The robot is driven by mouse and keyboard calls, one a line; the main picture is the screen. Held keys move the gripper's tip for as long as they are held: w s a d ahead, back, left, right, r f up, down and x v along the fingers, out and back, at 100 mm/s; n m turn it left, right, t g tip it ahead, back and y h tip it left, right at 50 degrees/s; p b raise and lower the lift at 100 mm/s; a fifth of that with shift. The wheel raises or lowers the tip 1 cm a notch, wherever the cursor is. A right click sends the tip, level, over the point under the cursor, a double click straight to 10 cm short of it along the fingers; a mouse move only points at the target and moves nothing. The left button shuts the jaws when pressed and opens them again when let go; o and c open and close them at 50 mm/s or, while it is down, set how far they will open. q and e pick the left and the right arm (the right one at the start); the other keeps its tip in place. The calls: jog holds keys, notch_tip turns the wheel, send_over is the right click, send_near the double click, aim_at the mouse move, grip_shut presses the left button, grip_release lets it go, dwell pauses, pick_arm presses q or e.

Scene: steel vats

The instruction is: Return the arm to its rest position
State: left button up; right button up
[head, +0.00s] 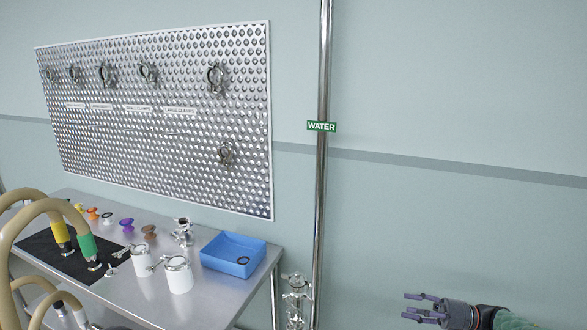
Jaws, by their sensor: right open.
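My right gripper (410,306) shows at the lower right of the head view, at the end of my arm coming in from the right edge. Its dark fingers point left and stand apart, with nothing between them. It is in front of the pale wall, well to the right of the steel table (222,292), and touches nothing that I can see. My left gripper is not in view.
On the table are a blue bin (233,254) with a dark ring inside, white canisters (178,274), small coloured parts and a black mat (43,250) with hoses. A steel water pipe (321,180) stands between table and gripper. A clamp board (160,115) hangs behind.

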jog(key=w+a+f+m+t+h, duration=0.4)
jog(key=w+a+f+m+t, duration=0.5)
jog(key=m, duration=0.5)
jog(key=s+a+f+m+h, duration=0.2)
jog(key=f+m+h, duration=0.2)
jog(key=f+m, duration=0.25)
jog(key=s+a+f+m+h, duration=0.35)
jog(key=f+m, duration=0.25)
jog(key=f, duration=0.2)
jog(key=s+a+f+m+g+h, duration=0.1)
jog(key=s+a+f+m+g, duration=0.2)
jog(key=s+f, duration=0.4)
jog(key=s+a+f+m+g+h, duration=0.2)
jog(key=s+f+g, duration=0.3)
jog(key=s, duration=0.4)
jog(key=s+a+f+m+g, duration=0.1)
jog(key=s+g, duration=0.1)
jog(key=s, duration=0.7)
jog(key=s+a+f+m+g, duration=0.1)
jog(key=s+f+m+g, duration=0.1)
jog(key=s, duration=0.7)
jog(key=shift+a+g, duration=0.3)
jog(key=shift+g, duration=0.1)
